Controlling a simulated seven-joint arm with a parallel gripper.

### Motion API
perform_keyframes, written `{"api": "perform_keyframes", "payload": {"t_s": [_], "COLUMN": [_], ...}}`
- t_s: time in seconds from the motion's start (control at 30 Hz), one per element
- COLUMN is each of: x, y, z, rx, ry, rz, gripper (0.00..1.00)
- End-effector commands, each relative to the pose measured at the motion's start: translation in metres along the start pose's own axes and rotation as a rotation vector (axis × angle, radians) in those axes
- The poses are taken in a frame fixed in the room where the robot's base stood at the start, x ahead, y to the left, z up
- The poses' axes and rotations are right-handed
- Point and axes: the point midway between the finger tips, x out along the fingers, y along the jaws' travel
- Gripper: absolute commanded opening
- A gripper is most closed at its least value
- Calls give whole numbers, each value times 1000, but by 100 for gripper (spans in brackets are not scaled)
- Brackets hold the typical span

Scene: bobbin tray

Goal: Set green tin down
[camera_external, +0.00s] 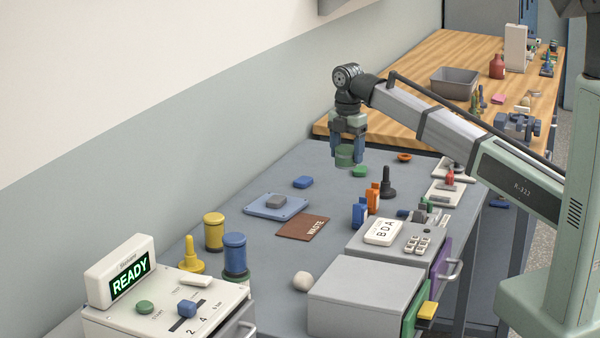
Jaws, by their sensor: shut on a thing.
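A small green tin (344,155) is held between the fingers of my gripper (347,154). My gripper points down and is shut on the tin. The tin looks to be above the far part of the grey table (280,178); I cannot tell exactly how high. A flat green piece (360,171) lies on the table just to the right of the tin.
A blue block (303,182), a blue tray (276,206) with a grey block and a brown WASTE mat (302,227) lie left of the gripper. A black peg (387,184) and orange and blue pieces stand to the right. Yellow and blue bobbins (235,256) stand front left.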

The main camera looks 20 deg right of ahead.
Motion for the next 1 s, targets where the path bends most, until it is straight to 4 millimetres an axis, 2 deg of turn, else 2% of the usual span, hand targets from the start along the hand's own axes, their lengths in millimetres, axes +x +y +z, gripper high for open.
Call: {"api": "perform_keyframes", "payload": {"t_s": [0.17,0.27,0.37,0.57,0.8,1.0], "x": [-8,-8,-10,-14,-18,-19], "y": [0,1,3,-5,-38,-74], "z": [-5,-20,-45,-113,-189,-236], "rx": [-7,-26,-60,-150,-259,-328], "ry": [0,0,0,0,1,2], "rz": [0,-1,2,11,26,33], "gripper": [34,34,34,34,34,34]}}
